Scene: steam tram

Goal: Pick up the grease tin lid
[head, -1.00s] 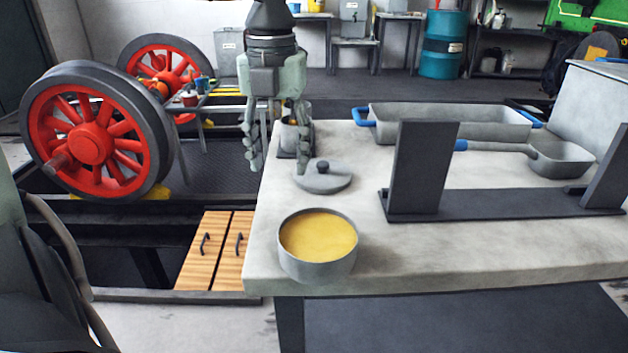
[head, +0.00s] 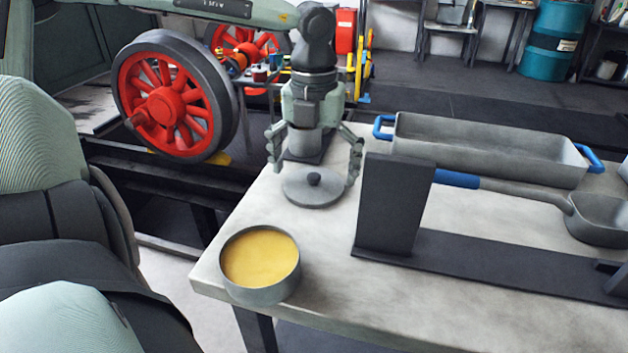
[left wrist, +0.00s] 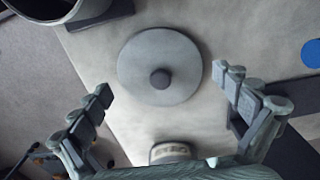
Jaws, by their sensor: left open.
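The grease tin lid (head: 312,190) is a round grey disc with a dark knob, lying flat on the bench. It also shows in the left wrist view (left wrist: 160,52). My left gripper (head: 314,173) points down over the lid, open and empty. In the left wrist view its fingers (left wrist: 168,86) are spread wide on either side of the knob. My right gripper is not in view.
A dark upright plate (head: 392,205) on a long base stands close right of the lid. A grey tray (head: 490,148) and a blue-handled ladle (head: 595,222) lie further right. Bare bench lies between lid and tin.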

